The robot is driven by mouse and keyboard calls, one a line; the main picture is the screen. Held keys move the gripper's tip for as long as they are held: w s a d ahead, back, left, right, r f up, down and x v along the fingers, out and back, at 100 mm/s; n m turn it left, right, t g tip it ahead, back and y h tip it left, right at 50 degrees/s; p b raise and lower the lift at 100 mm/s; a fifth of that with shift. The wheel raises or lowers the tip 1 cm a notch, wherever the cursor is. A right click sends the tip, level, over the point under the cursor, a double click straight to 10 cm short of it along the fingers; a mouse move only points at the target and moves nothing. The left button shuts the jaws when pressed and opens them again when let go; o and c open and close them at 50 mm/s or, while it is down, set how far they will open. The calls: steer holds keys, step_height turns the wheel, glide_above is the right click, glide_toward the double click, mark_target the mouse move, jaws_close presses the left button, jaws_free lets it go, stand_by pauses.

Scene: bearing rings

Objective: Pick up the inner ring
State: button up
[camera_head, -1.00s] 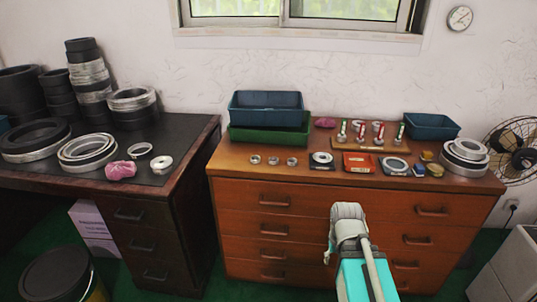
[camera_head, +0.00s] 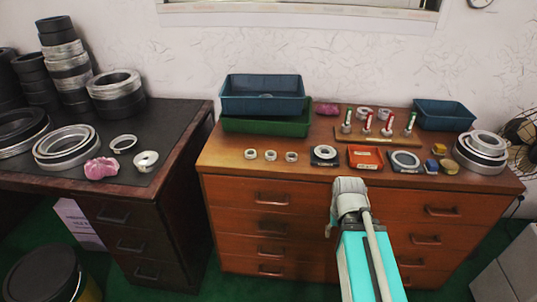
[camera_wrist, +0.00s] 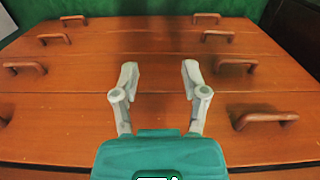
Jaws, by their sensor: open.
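Several metal rings are in the head view, and I cannot tell for sure which is the inner ring. Three small rings (camera_head: 270,155) lie in a row at the front left of the brown chest's top. On the dark desk lie a thin ring (camera_head: 123,142) and a thicker small ring (camera_head: 146,159). My gripper (camera_wrist: 160,72) is open and empty in the wrist view, facing the wooden drawer fronts. In the head view my arm's end is in front of the chest, below its top edge; its fingertips are hidden there.
Blue (camera_head: 262,94) and green (camera_head: 267,125) trays stand stacked at the chest's back left. A black-framed gauge ring (camera_head: 324,152), a red box (camera_head: 366,157) and a rack of handled tools (camera_head: 379,135) fill the middle. Stacked rings (camera_head: 482,151) stand at right. Drawer handles (camera_head: 443,211) stick out.

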steer(key=shift+d, duration=0.15)
steer(key=shift+o, duration=0.6)
steer(key=o, duration=0.4)
steer(key=shift+w+r, duration=0.2)
steer(key=shift+o, duration=0.3)
steer(key=w+a+r+m+p, duration=0.9)
steer(key=w+r+m+p, duration=0.1)
steer(key=w+r+p, duration=0.3)
steer(key=shift+w+a+m, duration=0.2)
steer(key=shift+w+m, duration=0.1)
steer(key=shift+w, duration=0.5)
steer(key=w+a+r+m+p, duration=1)
steer(key=w+a, duration=0.1)
steer(key=a, duration=0.1)
steer(key=shift+a+r+p, duration=0.2)
steer(key=shift+a+p, duration=0.15)
steer(key=shift+a, duration=0.05)
steer(key=shift+f, duration=0.15)
step_height(320, 180, down, 8)
steer(key=b, duration=0.8)
steer(key=shift+f+b, duration=0.2)
steer(key=shift+b, duration=0.15)
